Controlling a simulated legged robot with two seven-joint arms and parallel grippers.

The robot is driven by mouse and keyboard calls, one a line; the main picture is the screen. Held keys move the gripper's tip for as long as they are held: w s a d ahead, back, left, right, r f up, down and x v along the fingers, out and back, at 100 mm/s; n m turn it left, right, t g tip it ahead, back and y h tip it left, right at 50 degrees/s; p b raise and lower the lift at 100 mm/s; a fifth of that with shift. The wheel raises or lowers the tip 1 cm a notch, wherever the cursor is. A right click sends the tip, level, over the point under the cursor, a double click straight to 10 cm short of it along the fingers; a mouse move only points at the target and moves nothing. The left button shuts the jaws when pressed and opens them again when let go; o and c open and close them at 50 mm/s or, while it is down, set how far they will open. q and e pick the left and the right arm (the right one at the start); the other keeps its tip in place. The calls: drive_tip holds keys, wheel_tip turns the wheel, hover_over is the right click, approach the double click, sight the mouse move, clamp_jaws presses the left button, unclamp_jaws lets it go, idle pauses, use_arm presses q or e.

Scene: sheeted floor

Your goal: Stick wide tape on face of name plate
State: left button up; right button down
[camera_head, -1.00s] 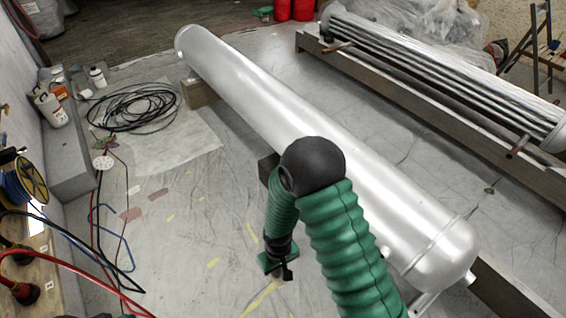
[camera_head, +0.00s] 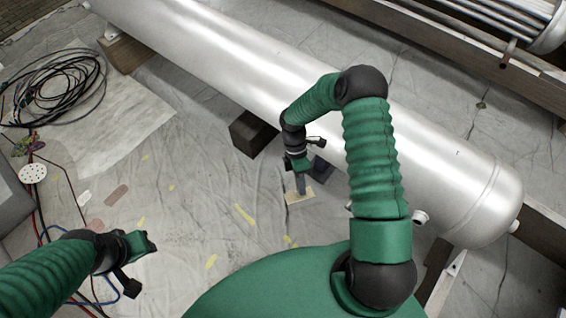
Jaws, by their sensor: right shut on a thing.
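A large silvery cylinder (camera_head: 250,62) lies diagonally across the floor. My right gripper (camera_head: 300,176) is beside its near side, pointing down. It is shut on a small greyish piece (camera_head: 301,184). A pale yellowish flat piece (camera_head: 299,196) shows just below the gripper; I cannot tell whether it is held or lies on the sheet. My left gripper (camera_head: 141,266) is low at the left, apart from the cylinder, and its opening is unclear. I cannot make out a name plate or a wide tape for certain.
Dark blocks (camera_head: 252,133) support the cylinder. Coiled black cable (camera_head: 62,88) lies at the upper left, and hoses run down the left side. Scattered yellow and reddish strips mark the sheeted floor (camera_head: 190,190). A tube bundle on a beam stands at upper right.

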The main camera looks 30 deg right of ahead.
drive_tip(key=w+d+f+n+h+b, duration=0.65)
drive_tip(key=f+n+h+b, duration=0.35)
drive_tip(key=n+h+b, duration=0.4)
drive_tip(key=w+a+f+n+t+h+b, duration=0.1)
drive_tip(key=w+n+t+h+b, duration=0.1)
drive_tip(key=w+n+t+b, duration=0.35)
drive_tip(key=w+a+f+n+t+h+b, duration=0.1)
drive_tip(key=w+a+n+t+h+b, duration=0.1)
drive_tip(key=w+n+t+b, duration=0.4)
drive_tip(key=w+p+x, duration=0.1)
drive_tip(key=x, duration=0.5)
drive_tip(key=shift+m+t, duration=0.35)
drive_tip(key=shift+w+d+r, duration=0.15)
drive_tip(key=shift+d+p, duration=0.2)
drive_tip(key=shift+p, duration=0.1)
